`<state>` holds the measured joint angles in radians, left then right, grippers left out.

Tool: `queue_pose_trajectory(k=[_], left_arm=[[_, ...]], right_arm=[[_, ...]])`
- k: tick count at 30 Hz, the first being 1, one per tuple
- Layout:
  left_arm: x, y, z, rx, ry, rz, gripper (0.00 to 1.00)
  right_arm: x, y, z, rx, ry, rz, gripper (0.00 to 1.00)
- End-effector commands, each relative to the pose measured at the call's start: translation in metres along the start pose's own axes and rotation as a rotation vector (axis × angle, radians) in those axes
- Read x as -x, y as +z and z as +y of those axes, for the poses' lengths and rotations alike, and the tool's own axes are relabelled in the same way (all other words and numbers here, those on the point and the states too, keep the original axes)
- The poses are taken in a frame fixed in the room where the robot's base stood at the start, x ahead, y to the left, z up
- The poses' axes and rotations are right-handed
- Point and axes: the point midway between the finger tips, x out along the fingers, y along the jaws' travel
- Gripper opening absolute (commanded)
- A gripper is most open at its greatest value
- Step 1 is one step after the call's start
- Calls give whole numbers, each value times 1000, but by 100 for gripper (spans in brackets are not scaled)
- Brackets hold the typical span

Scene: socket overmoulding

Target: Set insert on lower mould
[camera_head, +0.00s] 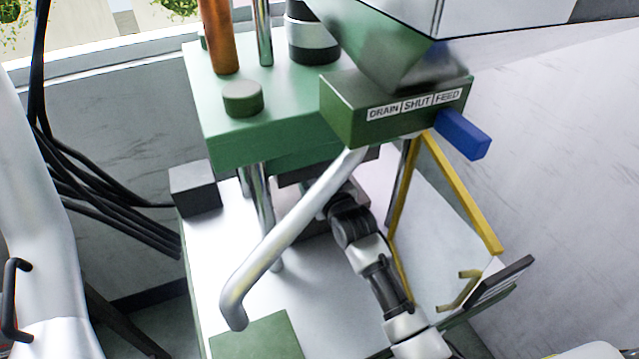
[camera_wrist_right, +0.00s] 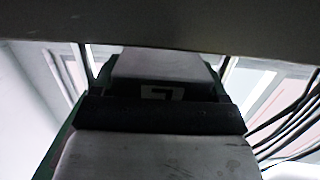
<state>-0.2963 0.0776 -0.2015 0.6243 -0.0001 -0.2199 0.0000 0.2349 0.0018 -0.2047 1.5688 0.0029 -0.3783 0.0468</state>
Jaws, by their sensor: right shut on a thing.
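My right arm reaches into the gap under the press's green upper plate (camera_head: 265,145). My right gripper (camera_head: 322,203) is at the arm's far end, deep in that gap and mostly hidden by shadow and the slanting metal lever. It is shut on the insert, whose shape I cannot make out. A grey block (camera_head: 357,186), apparently part of the mould, shows beside the gripper. The right wrist view shows a pale block (camera_wrist_right: 155,64) with a white mark on its dark front, behind a dark crossbar (camera_wrist_right: 160,115). Contact between insert and lower mould cannot be seen. My left gripper is out of view.
A hopper (camera_head: 385,50) with a blue slide handle (camera_head: 463,135) stands above right. A yellow-framed guard (camera_head: 462,195) is right of my arm. A dark box (camera_head: 195,188) and black cables (camera_head: 115,215) are left.

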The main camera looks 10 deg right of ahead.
Motion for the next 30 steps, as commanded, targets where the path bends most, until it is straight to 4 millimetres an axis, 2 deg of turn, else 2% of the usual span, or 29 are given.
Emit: queue_pose_trajectory(k=[1,5,14,29,30], left_arm=[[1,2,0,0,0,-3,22],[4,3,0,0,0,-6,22],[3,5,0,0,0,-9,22],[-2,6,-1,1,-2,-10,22],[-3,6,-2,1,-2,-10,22]], right_arm=[[-7,-5,0,0,-1,7,30],[-6,10,0,0,0,3,30],[-7,12,0,0,0,6,30],[-8,28,0,-1,0,-2,30],[-8,31,0,-1,0,-10,77]])
